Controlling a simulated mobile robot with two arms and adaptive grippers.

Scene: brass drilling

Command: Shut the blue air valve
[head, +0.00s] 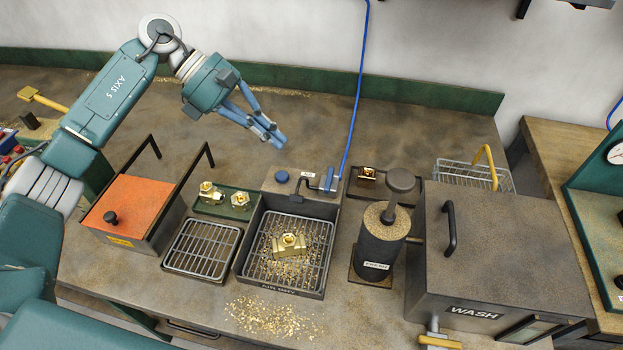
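A grey box (300,186) stands at the back of the black blow-off tray on the bench. It carries a round blue knob (281,176) on its left and a small blue fitting (327,181) on its right, where a blue hose (355,98) comes down. I cannot tell which blue part is the valve, or its setting. My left gripper (275,138) is in the air above and behind the box, apart from it, with blue fingers pointing down and right. Its fingertips look close together; I cannot tell if they are open. My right gripper is not in view.
A brass part (289,245) sits on the tray's grate. Left are a small green tray (226,203) with brass parts and an orange-topped bin (130,207). Right are a dark cylinder (379,245) and the WASH box (500,250). The bench behind is mostly clear.

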